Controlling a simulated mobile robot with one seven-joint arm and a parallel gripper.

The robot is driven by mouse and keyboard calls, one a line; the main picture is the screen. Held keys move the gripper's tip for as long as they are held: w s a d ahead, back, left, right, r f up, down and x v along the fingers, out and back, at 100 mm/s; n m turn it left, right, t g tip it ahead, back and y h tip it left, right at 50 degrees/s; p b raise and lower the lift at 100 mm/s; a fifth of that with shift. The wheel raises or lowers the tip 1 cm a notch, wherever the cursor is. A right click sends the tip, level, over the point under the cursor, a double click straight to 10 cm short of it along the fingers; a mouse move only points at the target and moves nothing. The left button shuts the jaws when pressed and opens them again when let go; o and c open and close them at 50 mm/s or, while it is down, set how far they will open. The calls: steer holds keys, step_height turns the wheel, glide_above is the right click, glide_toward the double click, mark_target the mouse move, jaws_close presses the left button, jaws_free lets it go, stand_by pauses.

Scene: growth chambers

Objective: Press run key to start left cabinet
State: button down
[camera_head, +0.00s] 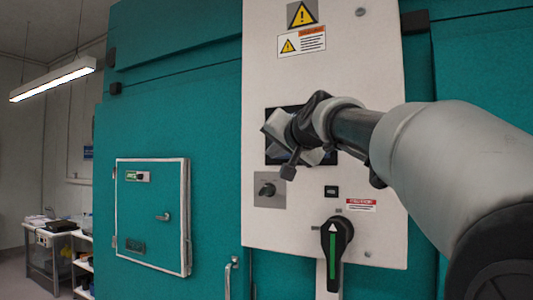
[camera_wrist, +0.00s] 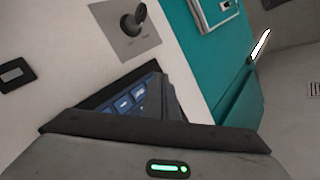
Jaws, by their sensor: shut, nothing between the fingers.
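The grey control panel (camera_head: 385,85) stands on the front of a teal cabinet (camera_head: 215,95). It carries a dark screen (camera_head: 272,156), mostly covered by my gripper (camera_head: 280,130) in the head view. In the wrist view several blue on-screen keys (camera_wrist: 124,103) show on the screen, their labels too small to read, so I cannot tell which is the run key. My gripper also shows in the wrist view (camera_wrist: 162,80), with dark shut fingers in front of the screen's side. It holds nothing. Whether the fingertips touch the screen I cannot tell.
A small hatch door (camera_head: 150,215) is at left. A table (camera_head: 60,240) stands far left.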

steer(key=shift+s+a, duration=0.4)
steer(key=shift+s, duration=0.25)
steer(key=s, duration=0.1)
steer(key=s+a, duration=0.1)
steer(key=s, duration=0.1)
steer(key=s+a, duration=0.1)
steer(key=shift+s+a, duration=0.15)
steer(key=shift+a, duration=0.1)
stand_by(0.6)
steer(key=s+d+f+n+g+h+p, duration=0.1)
steer(key=s+d+f+g, duration=0.2)
steer(key=s+f, duration=0.7)
steer(key=s+d+f+n+g+h+p, duration=0.1)
steer(key=s+d+f, duration=0.4)
steer(key=s+f, duration=0.5)
steer(key=s+d+f+n+g+h+p, duration=0.2)
steer(key=s+f+g, duration=0.4)
steer(key=s+f, duration=0.4)
step_height(320, 180, down, 6)
steer(key=shift+s+d+r+p, duration=0.1)
steer(key=shift+s+d+p, duration=0.3)
steer(key=shift+d+p, duration=0.55)
steer(key=shift+d, duration=0.25)
